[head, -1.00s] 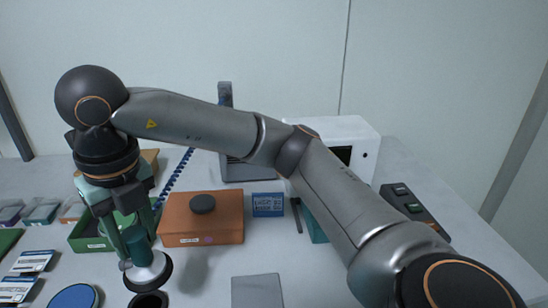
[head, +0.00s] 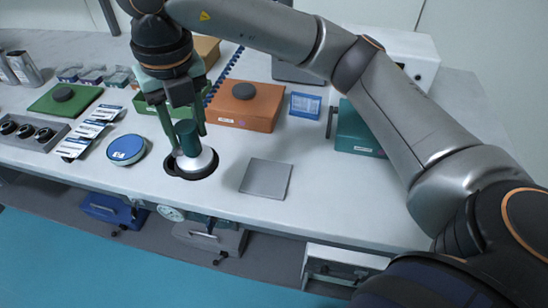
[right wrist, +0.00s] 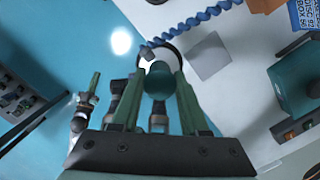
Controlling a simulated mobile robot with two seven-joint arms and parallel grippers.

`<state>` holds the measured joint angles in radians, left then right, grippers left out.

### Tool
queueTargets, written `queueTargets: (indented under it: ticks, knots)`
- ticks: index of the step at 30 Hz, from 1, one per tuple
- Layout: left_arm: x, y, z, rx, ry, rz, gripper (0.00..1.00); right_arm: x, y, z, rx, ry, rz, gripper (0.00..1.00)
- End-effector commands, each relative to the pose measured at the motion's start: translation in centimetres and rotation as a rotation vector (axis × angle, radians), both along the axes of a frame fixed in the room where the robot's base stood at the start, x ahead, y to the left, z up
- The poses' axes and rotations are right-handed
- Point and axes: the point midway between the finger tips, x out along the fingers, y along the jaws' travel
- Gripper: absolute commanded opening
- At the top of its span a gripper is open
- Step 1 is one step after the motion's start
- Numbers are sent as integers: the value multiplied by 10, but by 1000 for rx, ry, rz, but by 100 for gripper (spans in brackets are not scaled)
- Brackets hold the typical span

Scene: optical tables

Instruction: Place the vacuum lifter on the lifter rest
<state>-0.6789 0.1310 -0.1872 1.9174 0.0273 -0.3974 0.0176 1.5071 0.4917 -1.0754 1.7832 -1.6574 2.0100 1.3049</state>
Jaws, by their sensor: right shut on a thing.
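The vacuum lifter has a dark green handle (head: 187,133) and a silver dome (head: 196,164) with a black rim. My right gripper (head: 185,121) is shut on the handle and holds it roughly upright; the handle also shows between the fingers in the right wrist view (right wrist: 158,82). My left gripper is not in the head view.
A grey square pad (head: 266,179) lies right of the lifter. An orange box (head: 246,110) and a green tray (head: 147,103) stand behind. A blue round disc (head: 126,149) lies to the left, and a teal box (head: 357,130) stands farther right. The table's front edge is close.

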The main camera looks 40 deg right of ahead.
Motion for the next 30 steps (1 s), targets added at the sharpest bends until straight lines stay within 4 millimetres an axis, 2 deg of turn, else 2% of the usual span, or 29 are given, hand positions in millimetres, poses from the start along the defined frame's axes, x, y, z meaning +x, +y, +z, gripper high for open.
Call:
queueTargets:
  ticks: [5,14,18,30]
  knots:
    - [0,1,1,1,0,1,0,-2,-22,-10,0,2,-7,0]
    - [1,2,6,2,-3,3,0,-9,-92,-40,-3,2,-9,0]
    - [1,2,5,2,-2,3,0,-11,-114,-68,-2,4,-6,0]
    - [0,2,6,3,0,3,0,-14,-140,-107,-2,3,-1,0]
